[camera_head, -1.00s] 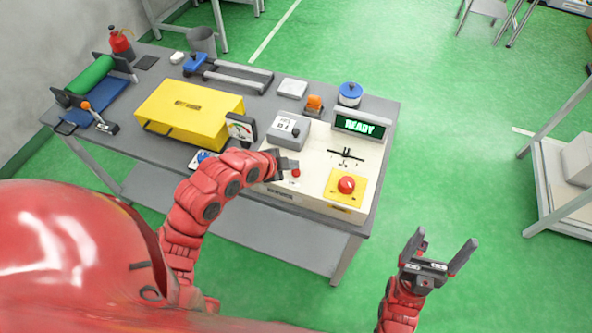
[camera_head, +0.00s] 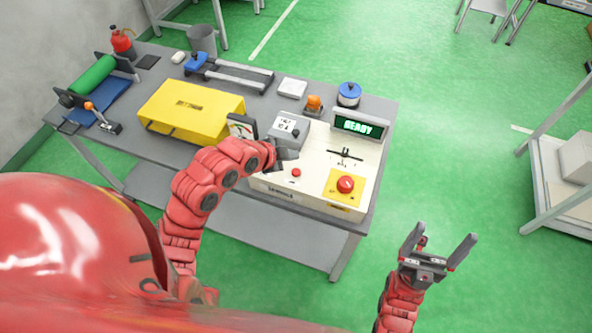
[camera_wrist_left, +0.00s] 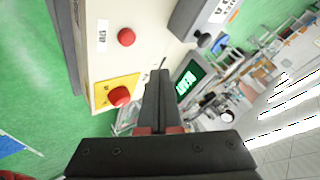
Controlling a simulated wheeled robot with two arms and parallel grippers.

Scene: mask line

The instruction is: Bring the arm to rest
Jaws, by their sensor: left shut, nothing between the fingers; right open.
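My left gripper (camera_head: 288,153) is shut and empty, raised over the front left part of the cream control box (camera_head: 318,189). Its closed fingers also show in the left wrist view (camera_wrist_left: 158,98). A small red button (camera_head: 296,172) sits on the box just below the fingertips in the picture, apart from them. My right gripper (camera_head: 440,240) is open and empty, over the green floor to the right of the table.
The grey table (camera_head: 226,183) also holds a yellow case (camera_head: 190,110), a grey switch box (camera_head: 289,131), an orange lamp (camera_head: 314,105), a blue-lidded container (camera_head: 349,95) and a green roll (camera_head: 92,75). A shelf (camera_head: 556,190) stands at the right. The floor between is clear.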

